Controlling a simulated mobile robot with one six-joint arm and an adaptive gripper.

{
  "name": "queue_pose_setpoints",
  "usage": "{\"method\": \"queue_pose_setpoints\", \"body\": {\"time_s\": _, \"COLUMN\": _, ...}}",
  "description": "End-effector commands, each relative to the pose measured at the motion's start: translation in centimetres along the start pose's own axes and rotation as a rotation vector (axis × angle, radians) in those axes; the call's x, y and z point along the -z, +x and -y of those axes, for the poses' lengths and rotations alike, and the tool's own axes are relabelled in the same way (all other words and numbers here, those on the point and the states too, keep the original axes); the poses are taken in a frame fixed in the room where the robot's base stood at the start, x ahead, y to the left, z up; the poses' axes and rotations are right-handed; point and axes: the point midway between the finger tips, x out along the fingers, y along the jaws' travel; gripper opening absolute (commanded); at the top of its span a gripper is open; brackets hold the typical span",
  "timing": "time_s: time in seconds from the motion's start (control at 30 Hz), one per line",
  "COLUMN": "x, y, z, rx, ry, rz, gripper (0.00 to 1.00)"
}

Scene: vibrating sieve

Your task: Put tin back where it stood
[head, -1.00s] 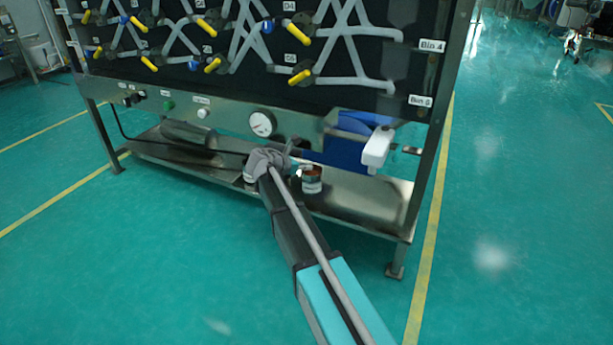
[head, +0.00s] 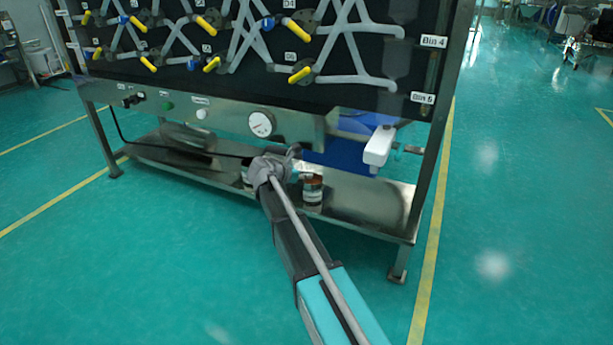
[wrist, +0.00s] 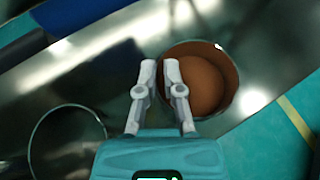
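The tin (head: 313,192) is a round, open can with a pale label and orange-brown contents. In the head view it is upright at the shelf, right of my gripper (head: 289,158). I cannot tell whether its base touches the shelf. In the wrist view my gripper (wrist: 160,68) has its two fingers close together at the left rim of the tin (wrist: 208,85), apparently pinching its wall. The steel lower shelf (head: 365,203) of the sieve frame lies beneath. A second round container (wrist: 66,145) is at lower left in the wrist view; in the head view my arm mostly hides it.
A blue bin (head: 340,152) and a white handle-like part (head: 379,146) are above and behind the shelf. A pressure gauge (head: 261,124) is on the panel above my gripper. The shelf's right end is clear. A frame leg (head: 402,255) stands at right.

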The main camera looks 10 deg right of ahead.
Motion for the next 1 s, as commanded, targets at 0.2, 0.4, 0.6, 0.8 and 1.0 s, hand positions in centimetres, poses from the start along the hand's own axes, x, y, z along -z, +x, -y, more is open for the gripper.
{"method": "queue_pose_setpoints", "body": {"time_s": 0.2, "x": 0.0, "y": 0.0, "z": 0.0, "rx": 0.000, "ry": 0.000, "rz": -0.001, "gripper": 0.44}}
{"method": "queue_pose_setpoints", "body": {"time_s": 0.4, "x": 0.0, "y": 0.0, "z": 0.0, "rx": 0.000, "ry": 0.000, "rz": -0.001, "gripper": 0.44}}
{"method": "queue_pose_setpoints", "body": {"time_s": 0.6, "x": -0.1, "y": -0.1, "z": 0.0, "rx": 0.000, "ry": 0.000, "rz": -0.001, "gripper": 0.44}}
{"method": "queue_pose_setpoints", "body": {"time_s": 0.8, "x": -0.4, "y": -0.9, "z": 0.0, "rx": -0.002, "ry": 0.000, "rz": -0.001, "gripper": 0.44}}
{"method": "queue_pose_setpoints", "body": {"time_s": 1.0, "x": -0.5, "y": -3.6, "z": 0.0, "rx": -0.002, "ry": 0.000, "rz": -0.001, "gripper": 0.44}}
